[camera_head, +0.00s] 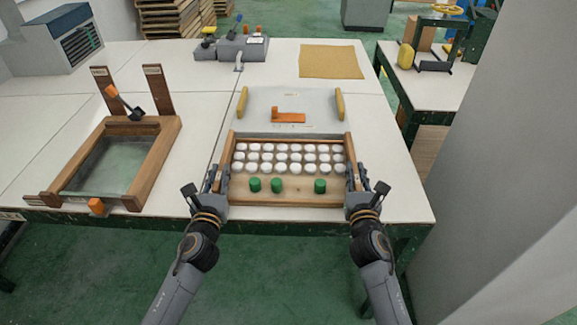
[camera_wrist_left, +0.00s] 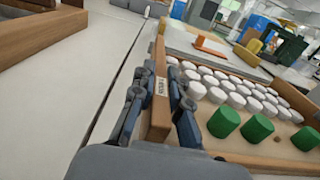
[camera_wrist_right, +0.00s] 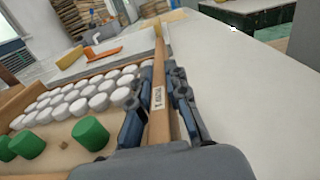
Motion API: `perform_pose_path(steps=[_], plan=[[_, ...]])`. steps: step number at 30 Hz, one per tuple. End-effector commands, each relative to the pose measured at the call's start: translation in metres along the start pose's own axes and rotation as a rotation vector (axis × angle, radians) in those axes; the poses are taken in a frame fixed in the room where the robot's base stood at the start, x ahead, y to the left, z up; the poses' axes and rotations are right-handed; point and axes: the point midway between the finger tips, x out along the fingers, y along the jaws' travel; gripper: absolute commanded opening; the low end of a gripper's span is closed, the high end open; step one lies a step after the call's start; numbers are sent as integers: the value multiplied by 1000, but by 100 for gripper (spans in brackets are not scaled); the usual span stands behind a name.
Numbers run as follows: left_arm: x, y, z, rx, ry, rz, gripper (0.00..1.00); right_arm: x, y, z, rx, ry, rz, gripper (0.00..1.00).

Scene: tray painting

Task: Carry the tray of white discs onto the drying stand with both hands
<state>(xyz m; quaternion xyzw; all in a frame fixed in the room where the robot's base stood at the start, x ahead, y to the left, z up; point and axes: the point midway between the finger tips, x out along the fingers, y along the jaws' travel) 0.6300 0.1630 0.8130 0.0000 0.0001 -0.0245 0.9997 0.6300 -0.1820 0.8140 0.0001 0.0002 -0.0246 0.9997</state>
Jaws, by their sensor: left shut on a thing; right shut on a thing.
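The wooden tray (camera_head: 298,188) is at the front of the white table, right of the middle in the head view. It holds rows of white discs (camera_head: 289,156) at the back and 3 green cylinders (camera_head: 277,185) at the front. My left gripper (camera_head: 213,180) is shut on its left wall (camera_wrist_left: 158,118). My right gripper (camera_head: 358,180) is shut on its right wall (camera_wrist_right: 158,122). The tray looks level; I cannot tell whether its underside touches the table. No stand is clearly identifiable; a wooden frame (camera_head: 160,155) with two labelled posts stands at the left.
A grey board (camera_head: 255,110) with yellow handles and an orange piece (camera_head: 289,115) lies just behind the tray. A tan mat (camera_head: 331,62) and a grey device (camera_head: 241,49) are further back. Bare tabletop separates tray and frame. A grey wall is right.

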Motion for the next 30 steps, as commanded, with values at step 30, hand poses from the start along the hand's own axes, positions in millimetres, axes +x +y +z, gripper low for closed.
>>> perform_pose_path(steps=[30], plan=[[0,0,47,0,-3,0,0,0,0,47,0,-4,1,0]])
